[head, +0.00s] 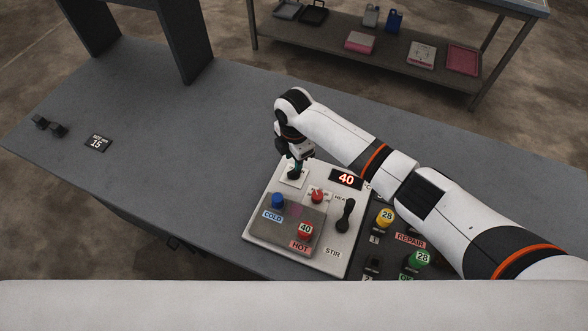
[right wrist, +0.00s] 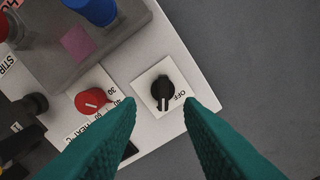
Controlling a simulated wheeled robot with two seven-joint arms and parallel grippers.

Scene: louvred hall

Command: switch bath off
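The bath unit (head: 338,255) is a white panel on the grey table, with a lit display (head: 346,179) reading 40. At its far corner is a black rotary knob (right wrist: 162,91) on a white square plate. The knob's white mark points down in the right wrist view, and the word OFF (right wrist: 181,95) is printed to its right. My right gripper (right wrist: 160,106) is open, its green fingers either side of the knob in that view; I cannot tell whether they touch it. In the head view the right gripper (head: 297,166) points down over the plate and hides the knob. My left gripper is out of view.
Close to the knob is a red heat dial (right wrist: 91,102). A grey block carries a blue COLD piece (head: 278,200) and a red HOT piece (head: 305,230). A black stir lever (head: 345,214) stands to the right. Yellow (head: 386,216) and green (head: 420,258) pieces stand beyond. Table left is mostly clear.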

